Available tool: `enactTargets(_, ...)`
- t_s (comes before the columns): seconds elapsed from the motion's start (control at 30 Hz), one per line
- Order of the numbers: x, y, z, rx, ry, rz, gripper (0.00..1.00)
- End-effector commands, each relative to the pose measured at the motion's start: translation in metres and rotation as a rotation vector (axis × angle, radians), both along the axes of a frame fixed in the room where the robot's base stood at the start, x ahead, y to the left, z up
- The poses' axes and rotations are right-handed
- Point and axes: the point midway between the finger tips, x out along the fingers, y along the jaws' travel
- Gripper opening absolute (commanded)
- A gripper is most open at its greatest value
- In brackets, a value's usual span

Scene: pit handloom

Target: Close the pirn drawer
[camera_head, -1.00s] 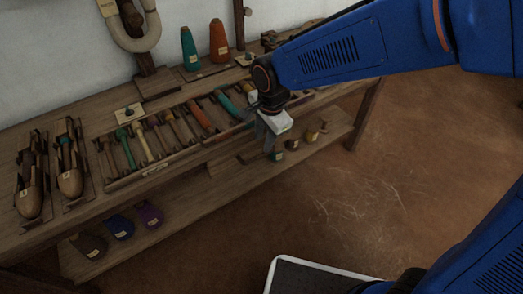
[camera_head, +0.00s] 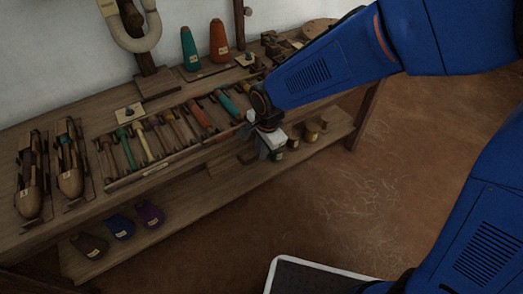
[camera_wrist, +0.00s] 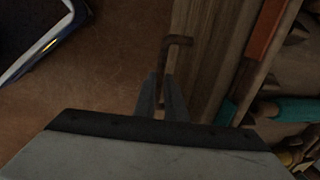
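The pirn drawer (camera_head: 152,172) is a long wooden tray along the front of the bench, with several coloured pirns lying in it; they show from above. In the wrist view its wooden front edge (camera_wrist: 208,60) carries a thin dark bent handle (camera_wrist: 179,40). My gripper (camera_wrist: 161,82) is at this handle, with its two narrow fingers close together and the handle's lower part running down towards and apparently between them. I cannot tell if they touch it. In the head view my gripper's pale body (camera_head: 270,146) is at the drawer's right front; its fingers are mostly hidden.
Two wooden shuttles (camera_head: 70,172) lie on the bench at left. A green cone (camera_head: 190,50) and an orange cone (camera_head: 219,42) stand at the back. The lower shelf (camera_head: 195,195) holds dark pouches and small pots. The brown floor (camera_head: 390,180) in front is open.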

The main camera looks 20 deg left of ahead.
Motion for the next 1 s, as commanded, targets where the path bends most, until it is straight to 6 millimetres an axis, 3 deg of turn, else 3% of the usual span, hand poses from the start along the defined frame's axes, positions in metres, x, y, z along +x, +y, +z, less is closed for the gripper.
enactTargets(0.6, 0.01, 0.012, 0.001, 0.004, -0.005, 0.0, 0.0)
enactTargets(0.63, 0.01, 0.012, 0.001, 0.004, -0.005, 0.0, 0.18)
enactTargets(0.7, 0.01, 0.012, 0.001, 0.003, -0.004, 0.0, 0.29)
enactTargets(1.0, 0.01, 0.011, 0.004, 0.004, -0.003, 0.0, 0.29)
